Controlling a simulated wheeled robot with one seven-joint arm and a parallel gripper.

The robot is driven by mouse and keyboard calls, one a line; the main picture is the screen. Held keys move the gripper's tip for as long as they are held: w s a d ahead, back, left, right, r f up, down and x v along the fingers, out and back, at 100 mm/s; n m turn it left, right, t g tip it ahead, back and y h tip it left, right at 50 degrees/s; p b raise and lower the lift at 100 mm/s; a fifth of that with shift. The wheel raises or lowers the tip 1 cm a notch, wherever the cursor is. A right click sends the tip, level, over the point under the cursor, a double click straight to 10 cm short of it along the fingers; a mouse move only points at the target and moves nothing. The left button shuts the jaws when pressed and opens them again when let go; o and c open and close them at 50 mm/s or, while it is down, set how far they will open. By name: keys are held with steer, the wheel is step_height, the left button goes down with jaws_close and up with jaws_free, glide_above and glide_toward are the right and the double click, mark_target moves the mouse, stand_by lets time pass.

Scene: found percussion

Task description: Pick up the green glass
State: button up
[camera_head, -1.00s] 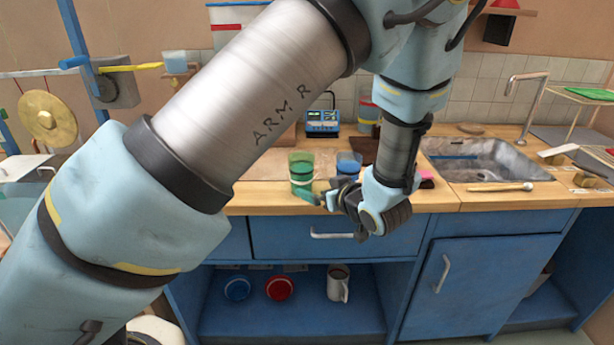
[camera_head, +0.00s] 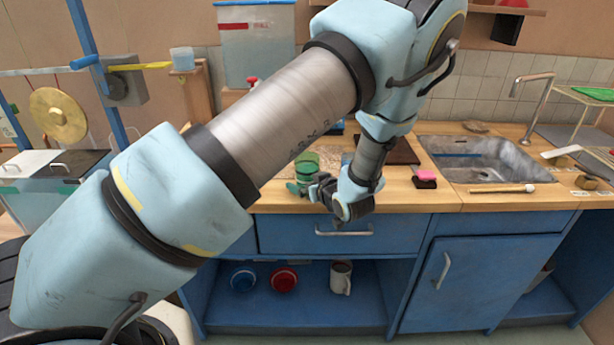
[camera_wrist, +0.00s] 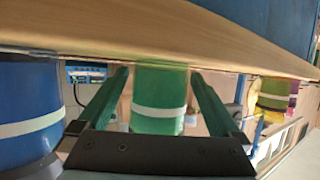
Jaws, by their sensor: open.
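The green glass (camera_head: 306,164) stands upright near the front edge of the wooden counter, with a pale band around it. My gripper (camera_head: 297,188) is at the front edge, close to the glass and low beside it. In the wrist view the green glass (camera_wrist: 158,100) shows between my two open fingers (camera_wrist: 160,82), with a gap on each side. I cannot tell how deep it sits between them. No finger visibly touches it.
A blue glass (camera_wrist: 25,100) stands to the left in the wrist view; my arm mostly hides its place in the head view. A pink sponge (camera_head: 426,175), a sink (camera_head: 480,160) and a wooden stick (camera_head: 500,189) lie to the right. Blue drawers (camera_head: 340,235) are below.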

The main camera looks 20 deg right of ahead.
steer(key=shift+c, duration=0.4)
jaws_close()
